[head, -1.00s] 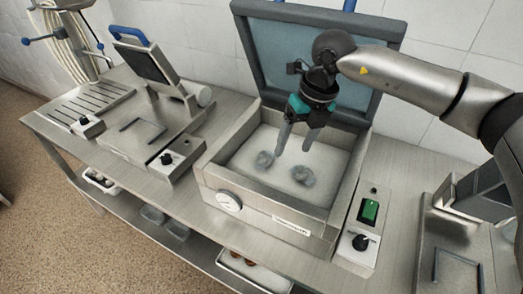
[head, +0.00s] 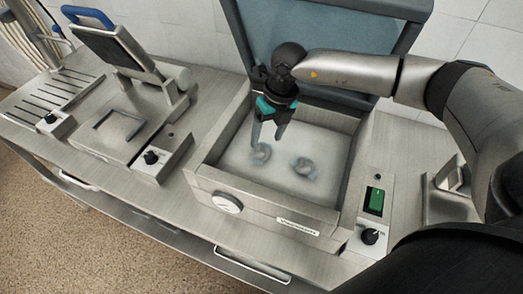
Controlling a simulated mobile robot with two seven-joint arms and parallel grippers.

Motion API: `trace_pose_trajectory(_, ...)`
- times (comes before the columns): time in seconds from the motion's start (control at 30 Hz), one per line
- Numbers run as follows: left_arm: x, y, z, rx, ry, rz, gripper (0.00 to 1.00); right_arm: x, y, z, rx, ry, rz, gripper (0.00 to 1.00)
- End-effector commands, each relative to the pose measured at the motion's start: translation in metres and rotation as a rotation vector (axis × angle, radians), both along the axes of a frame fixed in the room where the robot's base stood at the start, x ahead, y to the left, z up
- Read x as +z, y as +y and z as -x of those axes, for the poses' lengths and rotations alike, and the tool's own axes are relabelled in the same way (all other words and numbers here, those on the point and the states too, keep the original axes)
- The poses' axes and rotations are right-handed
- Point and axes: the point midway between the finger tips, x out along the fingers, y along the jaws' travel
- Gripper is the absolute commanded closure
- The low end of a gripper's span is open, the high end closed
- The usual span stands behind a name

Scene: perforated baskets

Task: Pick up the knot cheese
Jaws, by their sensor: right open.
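Two small greyish knot cheeses lie in the whitish, cloudy bath of a steel basin (head: 264,219). The left knot cheese (head: 262,153) is right by my gripper's fingertips, and the right knot cheese (head: 304,167) lies a short way to its right. My right gripper (head: 265,142) reaches down into the basin with its fingers apart, pointing down at the left knot cheese. I cannot tell whether a finger touches it. My left gripper is not in view.
The basin's raised lid (head: 330,38) stands behind my arm. A control box (head: 373,212) with a green switch is at the basin's right. A press-like device (head: 125,62) with a blue handle stands on the steel counter to the left.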

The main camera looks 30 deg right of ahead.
Motion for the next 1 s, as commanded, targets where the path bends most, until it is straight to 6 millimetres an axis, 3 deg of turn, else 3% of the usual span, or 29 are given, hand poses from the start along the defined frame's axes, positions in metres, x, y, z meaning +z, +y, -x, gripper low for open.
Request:
trace_pose_trajectory(0.17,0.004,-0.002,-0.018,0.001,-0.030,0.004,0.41,-0.011,0.002,-0.001,-0.001,0.001,0.000,0.28)
trace_pose_trajectory(0.5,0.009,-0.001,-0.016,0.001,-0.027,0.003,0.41,-0.053,0.010,-0.006,0.000,0.000,-0.001,0.28)
trace_pose_trajectory(0.77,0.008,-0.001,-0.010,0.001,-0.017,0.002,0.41,-0.055,0.009,-0.006,0.000,-0.001,0.000,0.28)
trace_pose_trajectory(1.0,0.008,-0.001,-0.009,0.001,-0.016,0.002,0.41,-0.055,0.009,-0.006,-0.001,-0.001,0.000,0.54)
